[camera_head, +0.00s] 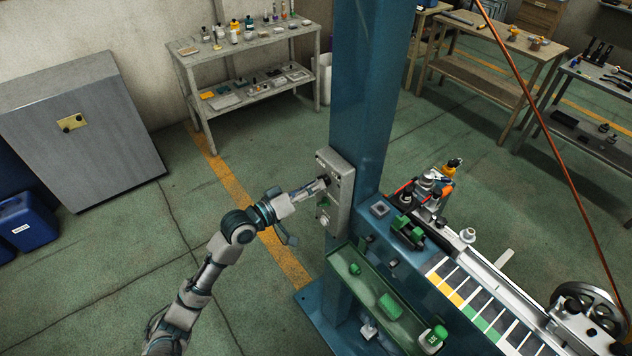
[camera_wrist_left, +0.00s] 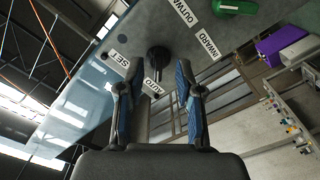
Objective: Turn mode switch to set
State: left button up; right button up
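The mode switch (camera_wrist_left: 158,58) is a black knob on a grey panel, with a SET label (camera_wrist_left: 119,59) and an AUTO label (camera_wrist_left: 153,86) beside it in the left wrist view. In the head view the control box (camera_head: 335,195) is fixed to the blue column. My left gripper (camera_head: 322,184) is at the box face, its fingertips hidden or too small there. In the left wrist view my left gripper (camera_wrist_left: 184,80) has its two fingers apart, with the knob ahead between them and no clear contact. My right gripper is not in view.
A green knob (camera_wrist_left: 236,7) with OUTWARD and INWARD labels is on the same panel. The blue column (camera_head: 362,90) stands behind the box. A green tray (camera_head: 375,300) and the reel machine (camera_head: 590,310) lie to the right.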

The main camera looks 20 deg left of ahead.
pick_arm(q)
jog(key=shift+w+d, duration=0.15)
jog(key=shift+w, duration=0.35)
jog(key=shift+d, duration=0.1)
jog(key=shift+s+d, duration=0.1)
jog(key=shift+d, duration=0.05)
grip_shut()
jog(key=shift+m, duration=0.4)
jog(key=m+p, duration=0.1)
jog(key=m, duration=1.5)
jog(key=shift+f+m+p, duration=0.1)
jog(key=shift+m+p, duration=0.2)
jog(key=shift+m, duration=0.4)
